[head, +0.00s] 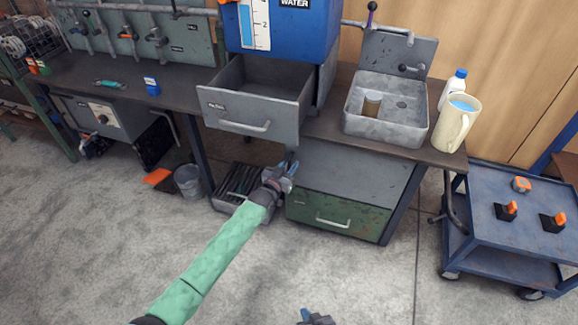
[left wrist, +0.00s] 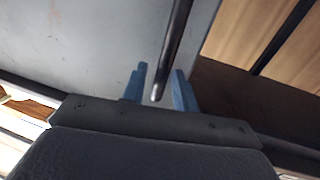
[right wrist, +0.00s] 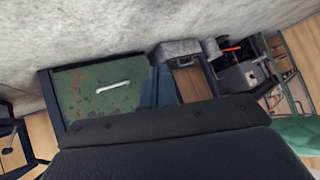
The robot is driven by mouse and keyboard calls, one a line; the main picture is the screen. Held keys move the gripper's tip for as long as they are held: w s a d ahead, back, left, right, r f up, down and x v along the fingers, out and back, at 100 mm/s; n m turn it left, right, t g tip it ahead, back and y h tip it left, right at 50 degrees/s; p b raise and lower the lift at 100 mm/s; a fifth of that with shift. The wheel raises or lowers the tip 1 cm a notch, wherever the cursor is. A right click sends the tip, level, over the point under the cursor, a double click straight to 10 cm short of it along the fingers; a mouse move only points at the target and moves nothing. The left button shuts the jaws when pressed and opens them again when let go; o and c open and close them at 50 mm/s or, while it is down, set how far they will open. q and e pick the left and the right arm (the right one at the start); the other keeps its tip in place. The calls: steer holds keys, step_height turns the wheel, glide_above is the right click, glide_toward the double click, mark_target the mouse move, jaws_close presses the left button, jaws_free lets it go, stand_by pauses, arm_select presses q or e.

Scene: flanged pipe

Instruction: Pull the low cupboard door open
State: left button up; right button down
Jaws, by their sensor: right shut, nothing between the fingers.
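A low green front (head: 335,215) with worn patches and a pale horizontal handle (head: 333,222) is under the bench; it also shows in the right wrist view (right wrist: 78,100). It looks closed. A grey surface (head: 355,175) lies directly above it. My left gripper (head: 289,170) is at the upper left of the green front, below the open drawer. In the left wrist view its blue fingers (left wrist: 158,88) are apart, with a dark rod (left wrist: 173,50) between them and a grey panel behind; I cannot tell whether they touch the rod. My right gripper (head: 315,318) is low in the head view, empty and shut.
A grey drawer (head: 250,100) stands pulled out above my left gripper. A sink (head: 388,110) and a jug (head: 457,122) are on the bench. A bucket (head: 188,182) is on the floor at left, a blue cart (head: 510,190) at right. Floor in front is clear.

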arm_select(q)
jaws_close()
